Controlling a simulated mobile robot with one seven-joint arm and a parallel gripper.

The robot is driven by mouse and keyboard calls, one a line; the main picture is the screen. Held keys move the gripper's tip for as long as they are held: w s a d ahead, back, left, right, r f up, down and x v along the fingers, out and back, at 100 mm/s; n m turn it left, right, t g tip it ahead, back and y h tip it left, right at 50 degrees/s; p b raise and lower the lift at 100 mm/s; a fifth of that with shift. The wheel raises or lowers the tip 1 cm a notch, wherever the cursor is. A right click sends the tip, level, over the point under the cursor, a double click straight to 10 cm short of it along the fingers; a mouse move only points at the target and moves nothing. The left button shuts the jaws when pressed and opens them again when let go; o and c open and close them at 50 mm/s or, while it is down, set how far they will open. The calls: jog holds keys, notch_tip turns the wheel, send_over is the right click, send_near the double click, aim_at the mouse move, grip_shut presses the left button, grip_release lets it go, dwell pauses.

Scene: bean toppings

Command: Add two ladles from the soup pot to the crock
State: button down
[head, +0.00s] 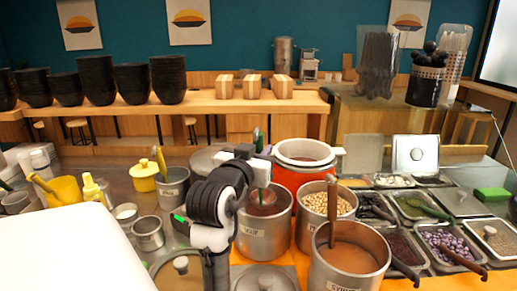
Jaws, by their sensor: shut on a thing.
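My gripper (259,170) is shut on an upright ladle with a green handle (258,138). Its lower part goes down into a steel pot (262,232) of reddish-brown content, and its bowl is hidden. The pot's label is partly readable and ends in "UP"; I take it as the soup pot. An orange-red vessel with a white rim (303,183), likely the crock, stands just behind and to the right of that pot. Its inside is only partly visible.
A steel pot of beans (318,199) and a brown-filled front pot (340,281) with a wooden-handled utensil stand right. Topping trays (462,246) fill the right side. A yellow pot (144,184) and steel cups stand left. Black bowls (96,85) line the back counter.

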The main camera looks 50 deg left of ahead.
notch_tip(320, 180, down, 10)
jog(key=b, duration=0.7)
jog(key=shift+f, duration=0.25)
jog(key=shift+r, duration=0.1)
dwell(0.6)
jog(key=shift+s+d+r+p, duration=0.1)
jog(key=shift+s+r+p, duration=0.05)
jog(key=shift+r+p, duration=3.75)
jog(key=shift+s+d+r+p, duration=0.1)
jog(key=shift+r+p, duration=2.9)
jog(key=shift+r, duration=1.65)
jog(key=shift+r, duration=0.1)
